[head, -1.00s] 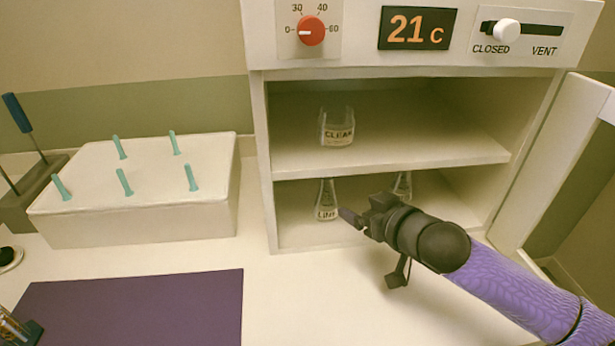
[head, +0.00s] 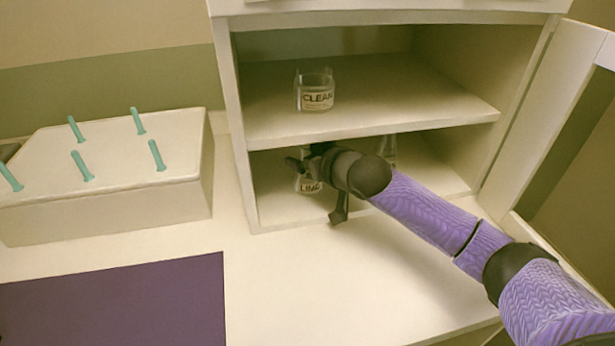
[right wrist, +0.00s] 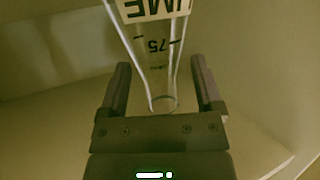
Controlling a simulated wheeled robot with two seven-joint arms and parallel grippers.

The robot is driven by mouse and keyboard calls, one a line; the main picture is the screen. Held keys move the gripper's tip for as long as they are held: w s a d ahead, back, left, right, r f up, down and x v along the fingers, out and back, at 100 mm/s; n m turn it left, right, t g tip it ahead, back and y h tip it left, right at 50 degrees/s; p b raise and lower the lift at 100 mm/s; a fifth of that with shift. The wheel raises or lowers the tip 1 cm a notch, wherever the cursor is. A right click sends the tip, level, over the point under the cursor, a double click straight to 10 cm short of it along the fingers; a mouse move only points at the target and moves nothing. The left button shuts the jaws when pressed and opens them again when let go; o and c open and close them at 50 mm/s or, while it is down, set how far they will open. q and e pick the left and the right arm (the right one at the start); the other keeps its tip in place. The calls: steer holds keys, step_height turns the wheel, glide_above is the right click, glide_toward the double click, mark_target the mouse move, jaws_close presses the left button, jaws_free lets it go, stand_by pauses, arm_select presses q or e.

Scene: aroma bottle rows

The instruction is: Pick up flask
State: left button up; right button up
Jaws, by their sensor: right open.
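The clear conical flask labelled LIME (head: 309,187) stands on the lower shelf of the cabinet, its upper part hidden behind my right gripper (head: 303,161). In the right wrist view, the flask (right wrist: 152,45) shows its label, a 75 mark and its narrow neck. The neck lies between the two spread fingers of my right gripper (right wrist: 160,66), with a gap on each side. A second clear flask (head: 389,151) stands further right on the lower shelf, partly hidden by my right arm. My left gripper is out of view.
The cabinet's middle shelf (head: 420,107) lies just above my right gripper. A clear beaker labelled CLEAN (head: 316,93) stands on it. The open door (head: 535,125) is at the right. A white block with teal pegs (head: 110,190) and a purple mat (head: 120,305) are left.

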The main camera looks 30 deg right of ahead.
jaws_close()
